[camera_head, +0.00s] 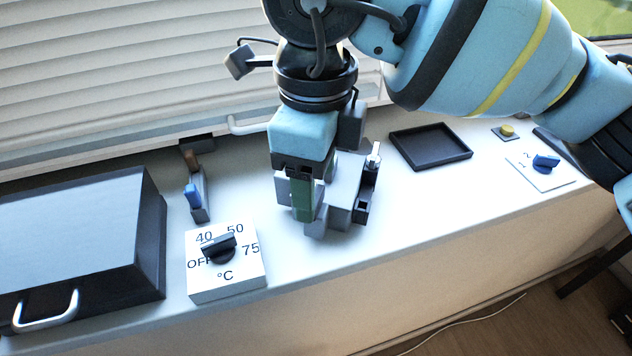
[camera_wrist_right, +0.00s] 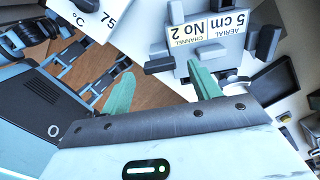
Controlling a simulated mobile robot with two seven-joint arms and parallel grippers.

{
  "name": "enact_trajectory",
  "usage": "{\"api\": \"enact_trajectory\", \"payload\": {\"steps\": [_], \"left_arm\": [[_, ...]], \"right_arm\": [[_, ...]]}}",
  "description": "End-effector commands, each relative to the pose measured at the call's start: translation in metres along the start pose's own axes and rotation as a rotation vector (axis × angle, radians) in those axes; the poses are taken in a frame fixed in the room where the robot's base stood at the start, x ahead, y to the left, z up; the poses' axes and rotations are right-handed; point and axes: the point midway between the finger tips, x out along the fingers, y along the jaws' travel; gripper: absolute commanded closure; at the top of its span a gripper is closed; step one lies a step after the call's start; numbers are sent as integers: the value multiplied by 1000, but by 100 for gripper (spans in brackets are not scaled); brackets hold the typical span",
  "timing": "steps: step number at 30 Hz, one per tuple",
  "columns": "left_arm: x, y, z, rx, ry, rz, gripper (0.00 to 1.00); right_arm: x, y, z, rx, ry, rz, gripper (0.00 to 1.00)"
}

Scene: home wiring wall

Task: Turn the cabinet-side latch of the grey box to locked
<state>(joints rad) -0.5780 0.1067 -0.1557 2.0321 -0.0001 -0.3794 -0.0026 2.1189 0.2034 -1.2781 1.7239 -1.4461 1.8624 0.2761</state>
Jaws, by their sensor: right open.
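The grey box (camera_head: 346,184) stands on the white worktop, partly hidden behind my right gripper in the head view. In the right wrist view the grey box (camera_wrist_right: 190,18) carries a white label reading "AERIAL", "CHANNEL No 2" and "5 cm". A dark latch-like bar (camera_wrist_right: 159,66) sticks out at one side, and another dark bar (camera_wrist_right: 267,42) is at the opposite side. I cannot tell which is the cabinet-side latch. My right gripper (camera_wrist_right: 160,76) is open, its green fingers appearing on either side of the first bar; contact is unclear. My left gripper is out of view.
A temperature dial block (camera_head: 226,283) and a large dark case (camera_head: 75,225) stand left of the grey box. A black tray (camera_head: 432,158) and a blue-knob switch plate (camera_head: 556,178) lie to the right. Blinds rise behind; the worktop's front edge is close.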

Motion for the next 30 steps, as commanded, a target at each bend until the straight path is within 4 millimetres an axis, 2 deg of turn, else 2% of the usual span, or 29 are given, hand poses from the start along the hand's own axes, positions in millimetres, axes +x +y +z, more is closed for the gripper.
{"api": "enact_trajectory", "payload": {"steps": [6, 12, 30], "left_arm": [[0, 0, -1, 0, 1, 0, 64], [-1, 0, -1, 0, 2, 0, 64], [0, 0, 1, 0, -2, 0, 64]], "right_arm": [[-36, 0, 0, 0, -2, -1, 38], [-55, 0, 0, 0, 0, -1, 38], [-58, 0, 0, -1, 0, 0, 38]]}}
